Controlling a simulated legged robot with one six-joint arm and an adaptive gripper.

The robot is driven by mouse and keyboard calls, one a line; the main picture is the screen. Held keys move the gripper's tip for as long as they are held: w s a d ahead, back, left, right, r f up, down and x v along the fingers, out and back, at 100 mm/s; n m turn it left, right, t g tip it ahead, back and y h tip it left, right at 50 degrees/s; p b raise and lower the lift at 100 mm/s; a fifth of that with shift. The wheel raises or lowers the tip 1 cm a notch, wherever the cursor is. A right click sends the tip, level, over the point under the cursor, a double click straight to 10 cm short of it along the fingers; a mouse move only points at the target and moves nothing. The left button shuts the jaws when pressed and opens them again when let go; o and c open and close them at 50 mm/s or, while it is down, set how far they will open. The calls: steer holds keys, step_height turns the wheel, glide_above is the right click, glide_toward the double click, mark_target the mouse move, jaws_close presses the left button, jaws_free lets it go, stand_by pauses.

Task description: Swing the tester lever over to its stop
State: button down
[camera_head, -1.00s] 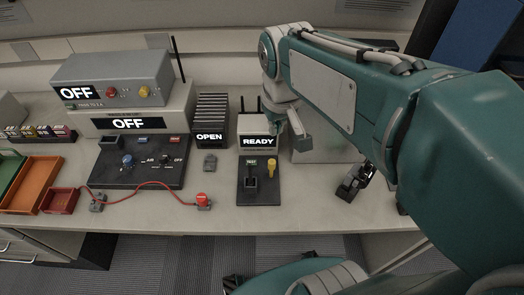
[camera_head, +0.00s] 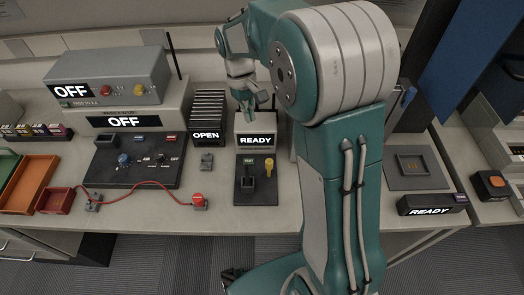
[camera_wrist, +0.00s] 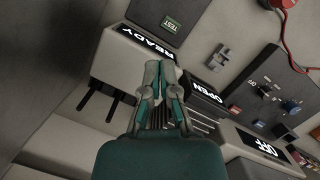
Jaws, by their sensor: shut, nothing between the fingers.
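The tester is a light box with a READY sign (camera_head: 256,141) and a black plate (camera_head: 243,197) in front of it. The plate carries a TEST label, a dark cradle (camera_head: 248,181) and an upright yellow-topped lever (camera_head: 269,166). My gripper (camera_head: 249,108) hangs above and behind the READY box, apart from the lever. In the wrist view my gripper (camera_wrist: 161,68) has its fingers together and empty, over the READY box (camera_wrist: 130,50). The TEST label (camera_wrist: 172,23) shows there, but the lever does not.
An OPEN rack (camera_head: 208,112) stands left of the tester. A small grey switch (camera_head: 207,160) lies in front of it. Farther left are stacked OFF units (camera_head: 112,78), a control panel (camera_head: 135,165) and a red cable (camera_head: 150,184). My arm covers the bench right of the tester.

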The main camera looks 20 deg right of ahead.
mark_target(269, 168)
steer(key=x, duration=1)
steer(key=shift+s+a, duration=0.1)
steer(key=shift+s, duration=0.05)
steer(key=shift+s+d, duration=0.2)
steer(key=shift+s, duration=0.4)
steer(key=shift+s+d, duration=0.15)
steer(key=shift+s, duration=0.45)
steer(key=shift+s+d, duration=0.25)
steer(key=shift+s, duration=0.45)
